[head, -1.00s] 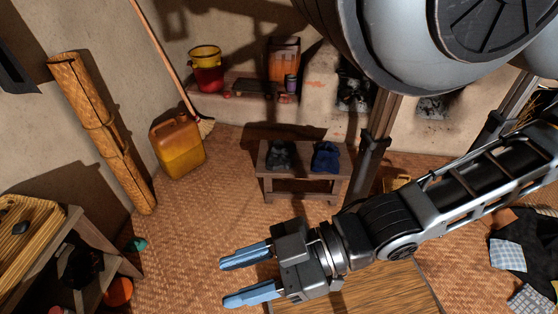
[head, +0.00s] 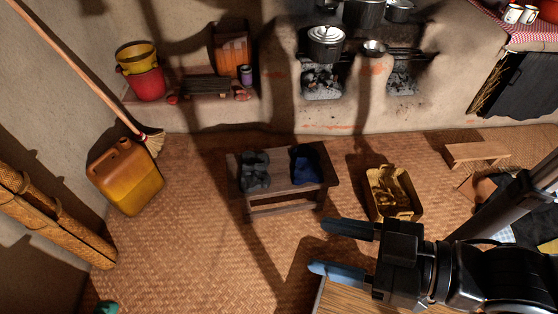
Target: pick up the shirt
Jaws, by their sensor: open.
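A crumpled dark blue cloth (head: 307,165), which looks like the shirt, lies on the right part of a small wooden bench (head: 281,190). A dark grey item (head: 255,171), perhaps cloth or footwear, sits to its left on the same bench. My gripper (head: 318,248) is open with nothing between its blue fingers. In the picture it is below the bench, apart from the blue cloth, with its fingers pointing left. The folds hide the cloth's exact shape.
A yellow jerrycan (head: 126,177) and a broom (head: 150,139) are at left. The mud stove (head: 345,107) is behind. A low stool (head: 477,153) is at right. Woven floor (head: 190,230) is clear left of the bench.

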